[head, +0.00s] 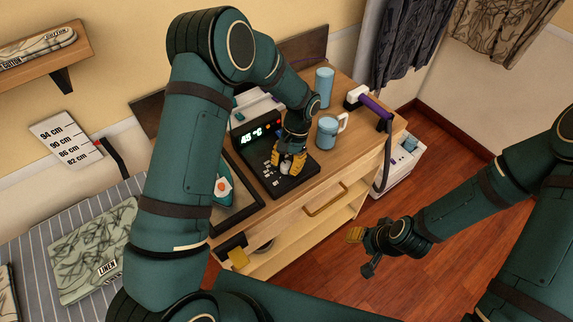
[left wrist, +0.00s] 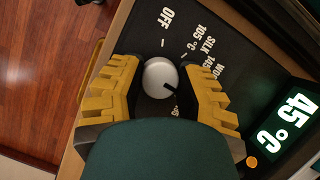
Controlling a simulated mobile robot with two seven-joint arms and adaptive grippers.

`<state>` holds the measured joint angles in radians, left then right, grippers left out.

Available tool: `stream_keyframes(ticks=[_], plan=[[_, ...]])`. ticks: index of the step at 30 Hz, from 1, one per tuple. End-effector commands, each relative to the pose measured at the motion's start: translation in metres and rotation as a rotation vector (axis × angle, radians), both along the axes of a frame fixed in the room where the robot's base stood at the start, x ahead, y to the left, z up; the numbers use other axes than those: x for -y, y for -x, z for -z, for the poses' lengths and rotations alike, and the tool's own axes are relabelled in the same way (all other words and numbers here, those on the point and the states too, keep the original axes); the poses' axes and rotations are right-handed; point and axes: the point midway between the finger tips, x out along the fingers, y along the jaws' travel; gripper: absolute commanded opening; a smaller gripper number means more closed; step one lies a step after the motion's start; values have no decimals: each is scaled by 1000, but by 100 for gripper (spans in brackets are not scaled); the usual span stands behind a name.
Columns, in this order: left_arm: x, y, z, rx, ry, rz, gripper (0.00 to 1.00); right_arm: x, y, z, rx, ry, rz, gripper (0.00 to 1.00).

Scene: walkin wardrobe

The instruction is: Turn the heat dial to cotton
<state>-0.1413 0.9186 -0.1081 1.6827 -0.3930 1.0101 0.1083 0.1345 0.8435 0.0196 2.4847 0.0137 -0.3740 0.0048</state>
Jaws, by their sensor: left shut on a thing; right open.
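The heat dial (left wrist: 160,77) is a round, pale grey knob with a black pointer mark. It sits on a black control panel (head: 268,183) on the wooden dresser. My left gripper (head: 290,163) is shut on the dial, with a yellow finger on either side in the left wrist view (left wrist: 163,88). The pointer faces lower right in that view. OFF, SILK 105° and part of WOOL are readable; another label by the pointer is mostly hidden, and I cannot read cotton. The display (left wrist: 288,128) reads 45 °C. My right gripper (head: 360,252) is open and empty over the floor.
A dark tray (head: 240,205) is left of the panel. A striped surface (head: 60,225) with folded linen is further left.

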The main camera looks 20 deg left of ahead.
Motion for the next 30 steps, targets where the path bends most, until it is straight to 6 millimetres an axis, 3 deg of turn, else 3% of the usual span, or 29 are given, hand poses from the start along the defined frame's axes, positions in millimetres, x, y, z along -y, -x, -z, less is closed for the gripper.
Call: stream_keyframes(ticks=[15, 30], plan=[[0, 4, 3, -11, 1, 321, 0, 0, 0, 7, 0, 1, 0, 47], [0, 4, 3, -11, 0, 373, 0, 0, 0, 7, 0, 1, 0, 47]])
